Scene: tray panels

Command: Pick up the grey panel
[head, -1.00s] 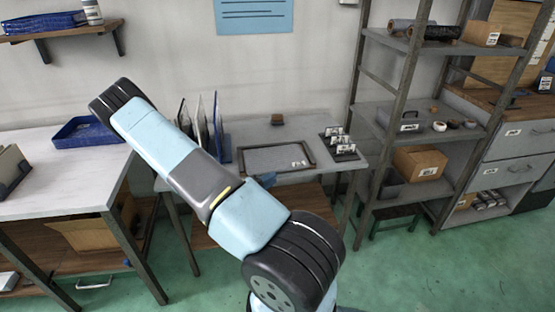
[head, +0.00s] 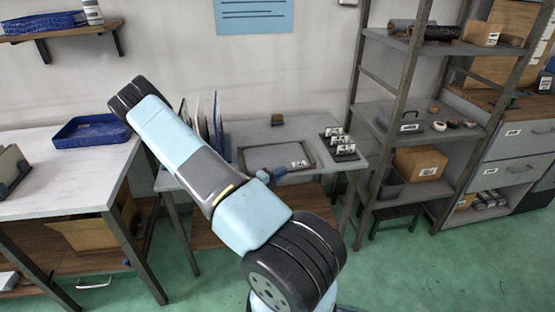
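Several thin panels stand upright side by side at the left of the small grey table, partly hidden behind my arm. One looks pale grey (head: 198,117) and one is dark blue (head: 216,122); I cannot tell for sure which is the grey panel. A flat dark-framed tray (head: 245,161) with a grey inside and a small white label lies on the table to their right. A small blue-grey part, likely of my gripper (head: 272,175), shows beside my arm at the table's front edge. Its fingers cannot be made out.
A black holder with white labelled cards (head: 340,146) stands at the table's right. A small brown block (head: 277,120) lies at the back. A white workbench (head: 60,185) with a blue bin (head: 92,131) is at left, a metal shelf (head: 400,125) at right.

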